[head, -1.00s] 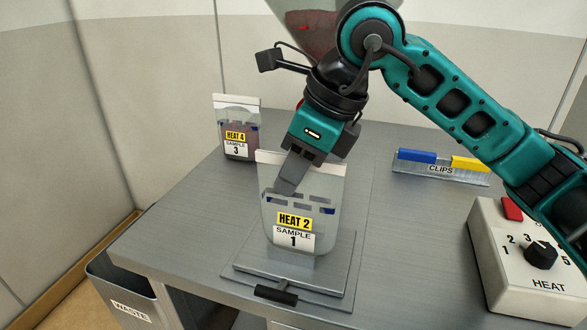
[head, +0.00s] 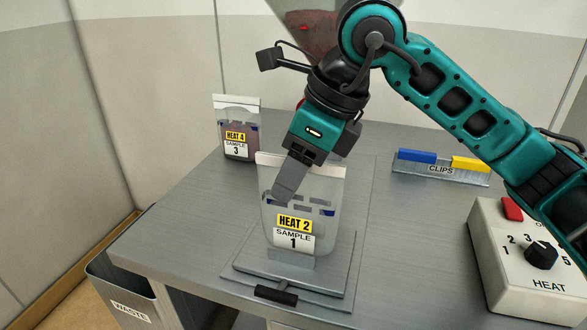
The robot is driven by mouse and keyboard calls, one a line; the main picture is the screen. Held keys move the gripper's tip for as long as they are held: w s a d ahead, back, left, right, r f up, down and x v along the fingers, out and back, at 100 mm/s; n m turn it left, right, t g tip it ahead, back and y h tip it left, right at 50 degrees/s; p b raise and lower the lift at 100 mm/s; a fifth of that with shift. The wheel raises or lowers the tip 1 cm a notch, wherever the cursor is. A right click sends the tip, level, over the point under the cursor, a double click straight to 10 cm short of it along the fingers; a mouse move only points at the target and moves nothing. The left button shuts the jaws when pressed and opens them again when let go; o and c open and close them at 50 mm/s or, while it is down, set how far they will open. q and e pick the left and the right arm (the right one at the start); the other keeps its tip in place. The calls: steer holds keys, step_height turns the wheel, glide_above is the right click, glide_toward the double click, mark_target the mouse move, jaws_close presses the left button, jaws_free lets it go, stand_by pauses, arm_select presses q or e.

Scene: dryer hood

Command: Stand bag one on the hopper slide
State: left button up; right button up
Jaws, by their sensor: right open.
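Bag one (head: 301,215) is a clear pouch with a yellow "HEAT 2" label and a white "SAMPLE 1" label. It stands upright on the hopper slide (head: 333,279), a grey plate with a dark handle at the front of the bench. My right gripper (head: 284,195) comes down from above, its fingers over the upper part of the bag in the picture. The gripper is open; whether its fingers touch the bag I cannot tell. My left gripper is not in view.
Another bag, "HEAT 4 SAMPLE 3" (head: 238,130), stands at the back left. A clip rack (head: 440,172) with blue and yellow clips is right of centre, and a heat control box (head: 532,262) is at the right. A waste bin (head: 122,300) stands at the lower left.

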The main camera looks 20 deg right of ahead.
steer(key=p+v, duration=0.1)
steer(key=v, duration=1.1)
steer(key=shift+r, duration=0.25)
steer(key=shift+s+d+r, duration=0.1)
